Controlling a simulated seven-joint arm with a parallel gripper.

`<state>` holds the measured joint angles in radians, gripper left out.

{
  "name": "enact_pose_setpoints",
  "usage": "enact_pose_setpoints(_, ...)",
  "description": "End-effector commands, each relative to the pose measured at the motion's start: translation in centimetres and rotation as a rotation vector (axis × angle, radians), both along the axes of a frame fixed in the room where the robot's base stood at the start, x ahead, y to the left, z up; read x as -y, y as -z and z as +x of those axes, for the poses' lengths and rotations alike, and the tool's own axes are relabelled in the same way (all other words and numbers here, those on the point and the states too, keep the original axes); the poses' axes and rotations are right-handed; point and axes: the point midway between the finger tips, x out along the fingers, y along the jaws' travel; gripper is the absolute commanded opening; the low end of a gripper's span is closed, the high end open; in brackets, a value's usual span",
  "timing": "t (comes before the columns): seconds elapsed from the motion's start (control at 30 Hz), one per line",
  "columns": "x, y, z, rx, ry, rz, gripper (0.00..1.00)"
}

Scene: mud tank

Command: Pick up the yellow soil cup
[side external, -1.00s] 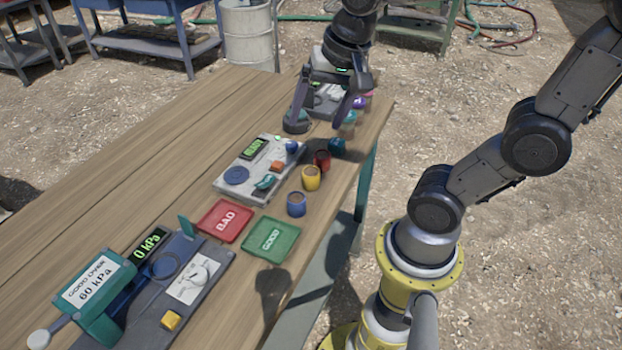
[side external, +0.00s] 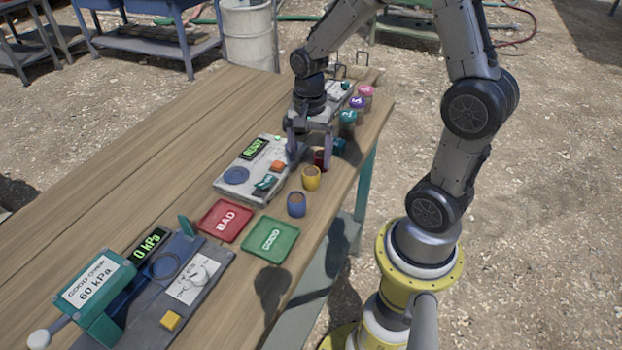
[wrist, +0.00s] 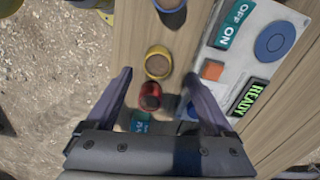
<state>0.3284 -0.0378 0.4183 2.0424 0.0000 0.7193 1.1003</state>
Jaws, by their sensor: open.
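The yellow soil cup (side external: 311,178) stands upright on the wooden table, between a blue cup (side external: 297,204) and a red cup (side external: 322,159). In the wrist view the yellow cup (wrist: 158,62) shows brown soil inside, just beyond my fingertips. My gripper (side external: 309,158) is open, pointing down, with its fingers about the red cup's place. In the wrist view my gripper (wrist: 160,85) has its fingers spread wide, with the red cup (wrist: 150,97) between them and nearer the palm. I cannot tell the exact height of the fingertips above the cups.
A grey device (side external: 240,176) with a READY display stands left of the cups. A red BAD tray (side external: 225,220) and a green GOOD tray (side external: 270,240) lie nearer. A teal press (side external: 100,290) is at the front left. The table's edge runs close right of the cups.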

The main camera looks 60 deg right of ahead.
Motion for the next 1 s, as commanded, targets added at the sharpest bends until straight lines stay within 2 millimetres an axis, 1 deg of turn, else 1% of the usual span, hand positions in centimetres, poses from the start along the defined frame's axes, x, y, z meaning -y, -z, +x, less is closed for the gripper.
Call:
enact_pose_setpoints(0.17, 0.0, 1.1, -0.1, -0.002, 0.0, 0.001, 0.86)
enact_pose_setpoints(0.4, -0.1, 4.4, -0.5, -0.004, -0.001, 0.001, 0.86)
enact_pose_setpoints(0.5, -0.1, 5.4, -0.4, -0.002, -0.001, 0.001, 0.86)
enact_pose_setpoints(0.6, -0.1, 5.8, -0.4, -0.001, -0.001, 0.0, 0.86)
enact_pose_setpoints(0.8, -0.1, 5.9, -0.4, 0.001, -0.001, 0.0, 0.86)
enact_pose_setpoints(0.87, -0.1, 5.8, -0.4, 0.001, -0.001, 0.0, 0.78)
enact_pose_setpoints(1.0, -0.1, 5.8, -0.4, 0.001, -0.001, 0.0, 0.52)
